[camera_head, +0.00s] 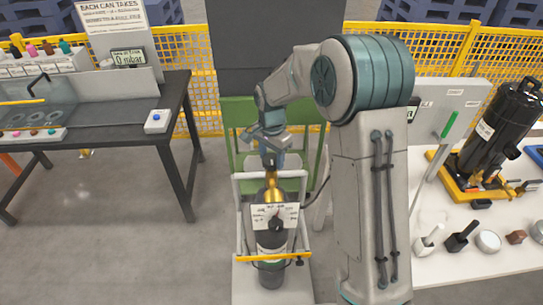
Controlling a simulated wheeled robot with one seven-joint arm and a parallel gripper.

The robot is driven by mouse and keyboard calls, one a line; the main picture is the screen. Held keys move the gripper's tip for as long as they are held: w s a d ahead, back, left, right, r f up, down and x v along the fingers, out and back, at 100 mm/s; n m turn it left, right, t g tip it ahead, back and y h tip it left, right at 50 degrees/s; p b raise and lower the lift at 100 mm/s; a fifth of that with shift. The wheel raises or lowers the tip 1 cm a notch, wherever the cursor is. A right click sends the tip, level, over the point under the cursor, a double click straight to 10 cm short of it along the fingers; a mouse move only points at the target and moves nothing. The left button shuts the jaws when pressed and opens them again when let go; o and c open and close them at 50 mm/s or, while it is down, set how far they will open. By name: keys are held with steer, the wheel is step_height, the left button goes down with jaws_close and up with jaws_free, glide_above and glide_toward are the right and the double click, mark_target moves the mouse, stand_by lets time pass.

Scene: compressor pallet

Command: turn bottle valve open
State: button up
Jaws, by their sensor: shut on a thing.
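The dark bottle (269,273) stands upright in a white frame in the middle of the head view. A brass valve part (271,185) shows at its top. My gripper (269,160) points down right above the brass part and is shut on the top of the bottle valve. The fingers cover most of what they grip, so I cannot tell how far the valve is turned. A white printed plate (287,212) sits in front of the bottle's upper part, with a black knob below its middle.
A yellow bar (282,258) crosses the frame in front of the bottle. A green stand (240,115) is behind. A dark table (170,105) is at left. A white table (470,255) at right carries a black compressor (507,125) and small items. Grey floor is clear at left.

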steer(key=shift+n, duration=0.4)
steer(key=shift+n+b, duration=0.8)
steer(key=shift+n, duration=0.2)
steer(key=n+b, duration=0.1)
steer(key=n, duration=0.2)
steer(key=shift+n, duration=0.3)
steer(key=n+b, duration=0.1)
steer(key=n, duration=0.2)
steer(key=n+b, duration=0.1)
steer(key=n, duration=0.3)
steer(key=shift+r, duration=0.1)
steer(key=n, duration=0.5)
steer(key=shift+n, duration=0.3)
steer(key=n, duration=0.4)
steer(key=shift+n, duration=0.4)
steer(key=o, duration=1)
